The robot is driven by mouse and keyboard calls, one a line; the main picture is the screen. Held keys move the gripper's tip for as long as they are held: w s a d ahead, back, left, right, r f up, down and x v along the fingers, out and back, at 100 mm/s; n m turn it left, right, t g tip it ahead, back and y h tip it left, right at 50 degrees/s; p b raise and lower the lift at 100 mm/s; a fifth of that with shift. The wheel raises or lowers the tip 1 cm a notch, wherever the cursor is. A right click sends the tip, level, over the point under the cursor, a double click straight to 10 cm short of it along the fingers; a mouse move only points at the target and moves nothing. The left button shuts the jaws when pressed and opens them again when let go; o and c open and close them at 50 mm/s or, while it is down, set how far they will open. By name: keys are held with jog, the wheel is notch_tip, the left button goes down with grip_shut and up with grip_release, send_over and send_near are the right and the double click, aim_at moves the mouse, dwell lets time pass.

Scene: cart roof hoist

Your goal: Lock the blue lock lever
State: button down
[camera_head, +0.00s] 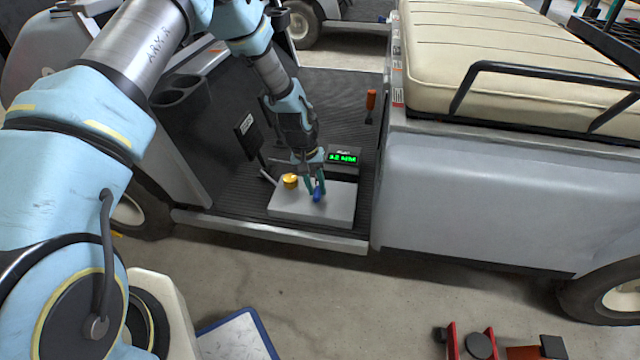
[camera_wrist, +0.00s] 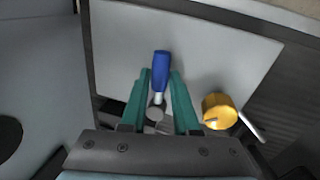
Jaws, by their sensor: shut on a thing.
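The blue lock lever (camera_wrist: 161,68) has a blue handle on a short metal shaft above a round metal pivot. It stands on a light grey box (camera_head: 335,210) on the cart's floor; the blue handle also shows small in the head view (camera_head: 316,195). My gripper (camera_wrist: 160,80) has its teal fingers on both sides of the lever and is shut on it. In the head view my gripper (camera_head: 314,188) reaches down onto the box. The fingers hide part of the lever there.
A yellow knob (camera_head: 290,181) with a metal rod sits beside the lever on the box. A display with green digits (camera_head: 342,158) stands behind the box. The seat base (camera_head: 480,190) bounds the right.

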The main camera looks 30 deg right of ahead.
jog(key=shift+w+a+m, duration=0.2)
jog(key=shift+m, duration=0.3)
jog(key=c, duration=0.7)
grip_release()
jog(key=shift+o, duration=0.2)
notch_tip(320, 180, up, 11)
jog(key=w+a+p, duration=0.1)
jog(key=p, duration=0.1)
jog(key=shift+w+a+f, duration=0.2)
jog(key=shift+w+a, duration=0.1)
